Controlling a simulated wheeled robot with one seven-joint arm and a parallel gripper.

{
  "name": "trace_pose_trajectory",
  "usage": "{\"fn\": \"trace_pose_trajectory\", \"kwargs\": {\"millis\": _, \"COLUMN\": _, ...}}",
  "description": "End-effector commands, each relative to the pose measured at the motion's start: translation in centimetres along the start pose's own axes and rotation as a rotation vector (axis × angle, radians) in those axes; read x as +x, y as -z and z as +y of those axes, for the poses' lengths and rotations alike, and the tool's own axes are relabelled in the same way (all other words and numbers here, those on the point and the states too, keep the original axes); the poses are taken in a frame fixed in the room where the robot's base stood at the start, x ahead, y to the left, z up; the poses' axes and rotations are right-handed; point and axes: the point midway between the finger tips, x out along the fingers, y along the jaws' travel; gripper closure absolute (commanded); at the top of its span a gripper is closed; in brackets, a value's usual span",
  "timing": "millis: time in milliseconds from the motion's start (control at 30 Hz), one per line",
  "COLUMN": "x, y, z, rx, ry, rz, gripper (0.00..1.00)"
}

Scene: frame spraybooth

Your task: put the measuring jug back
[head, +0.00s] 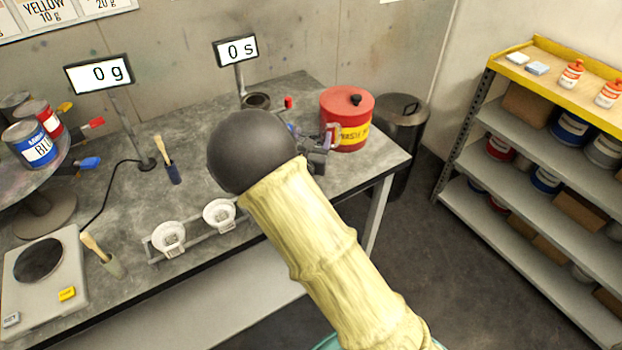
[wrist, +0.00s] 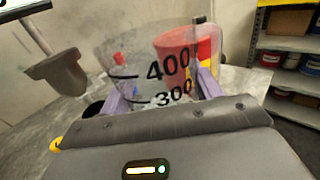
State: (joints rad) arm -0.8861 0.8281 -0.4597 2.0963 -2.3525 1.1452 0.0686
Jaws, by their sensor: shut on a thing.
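The measuring jug (wrist: 140,52) is clear, with black 300 and 400 marks, and fills the middle of the wrist view. My gripper (wrist: 163,88) is shut on it, a purple finger at each side. In the head view my gripper (head: 314,142) is over the back right of the bench, largely hidden behind my dark arm joint. The jug is hard to make out there. Its base is hidden, so I cannot tell whether it touches the bench.
A red waste can (head: 347,108) stands close to my gripper, right of it. A timer stand (head: 240,78) with a grey cup (wrist: 58,72) is at its left. Strainers (head: 168,238), a scale (head: 45,265) and paint cans share the bench (head: 215,275). Shelves (head: 520,160) stand at the right.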

Motion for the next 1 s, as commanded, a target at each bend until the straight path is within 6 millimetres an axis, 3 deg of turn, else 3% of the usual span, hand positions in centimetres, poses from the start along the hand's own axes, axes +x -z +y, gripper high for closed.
{"fn": "trace_pose_trajectory", "kwargs": {"millis": 333, "x": 0.0, "y": 5.0, "z": -0.1, "rx": -0.003, "ry": 0.001, "rz": 0.001, "gripper": 0.62}}
{"fn": "trace_pose_trajectory", "kwargs": {"millis": 767, "x": 0.0, "y": 5.9, "z": -0.1, "rx": -0.001, "ry": 0.000, "rz": 0.000, "gripper": 0.62}}
{"fn": "trace_pose_trajectory", "kwargs": {"millis": 1000, "x": 0.0, "y": 9.0, "z": -0.2, "rx": -0.003, "ry": 0.000, "rz": 0.002, "gripper": 0.62}}
